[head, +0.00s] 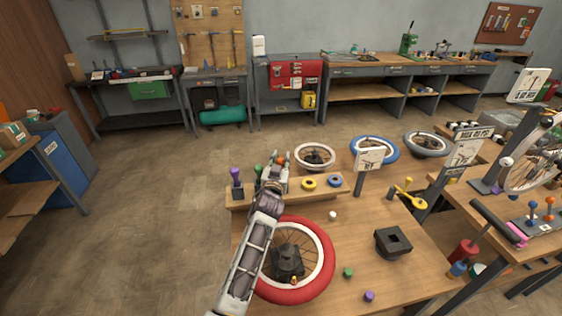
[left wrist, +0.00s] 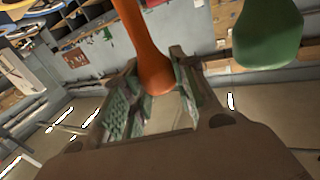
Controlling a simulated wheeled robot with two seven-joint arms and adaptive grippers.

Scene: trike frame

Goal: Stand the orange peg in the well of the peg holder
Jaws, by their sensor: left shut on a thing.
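My left gripper (head: 277,174) is over the raised shelf at the back of the near table. It is shut on the orange peg (head: 281,160). In the left wrist view the orange peg (left wrist: 150,62) runs down between the two fingers (left wrist: 160,105), its rounded end at them. A dark block with a square opening (head: 393,242), which looks like the peg holder, sits on the table to the right. The opening looks empty. I cannot tell whether the orange peg touches the shelf. My right gripper is not in view.
A purple peg (head: 235,175) stands at the shelf's left end. A green peg (left wrist: 268,35) is close beside the orange one. A red-tyred wheel (head: 318,250) lies beneath my left arm. Small green (head: 348,272) and purple (head: 369,296) pieces lie near the front. A sign (head: 368,160) stands behind.

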